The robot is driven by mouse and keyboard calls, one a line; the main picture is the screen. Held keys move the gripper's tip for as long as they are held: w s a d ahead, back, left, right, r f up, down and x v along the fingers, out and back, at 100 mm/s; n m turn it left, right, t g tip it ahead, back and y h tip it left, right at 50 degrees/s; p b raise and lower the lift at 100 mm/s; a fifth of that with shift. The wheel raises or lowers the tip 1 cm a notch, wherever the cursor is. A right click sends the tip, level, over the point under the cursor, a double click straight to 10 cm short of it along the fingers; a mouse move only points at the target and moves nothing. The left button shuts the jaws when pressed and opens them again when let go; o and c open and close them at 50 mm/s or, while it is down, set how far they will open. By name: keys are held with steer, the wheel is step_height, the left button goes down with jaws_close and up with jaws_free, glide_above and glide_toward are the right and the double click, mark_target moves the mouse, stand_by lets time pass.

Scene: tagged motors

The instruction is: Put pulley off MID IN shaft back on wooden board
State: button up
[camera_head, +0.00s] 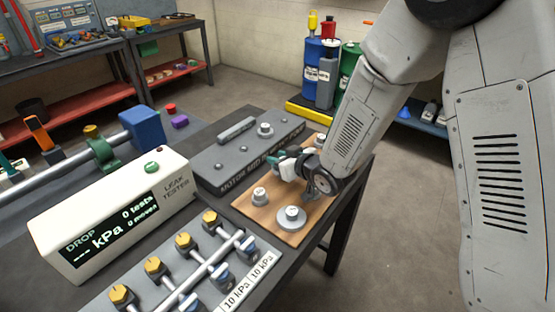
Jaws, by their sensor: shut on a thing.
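Two grey pulleys show on the board in front of the gripper: a small one (260,196) and a wide flat one (291,217). Behind the board lies the dark motor plate (215,172), its front lettering starting "MOTOR MID" and partly covered. A stepped grey pulley (265,131) stands on the plate toward its back right.
A white leak tester (110,215) stands at the left. A manifold with several brass-capped valves (184,240) is in front. A pipe with a blue block (142,127) is behind the tester. The table's right edge is close to my arm.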

steer(key=shift+f, duration=0.5)
steer(key=shift+f, duration=0.15)
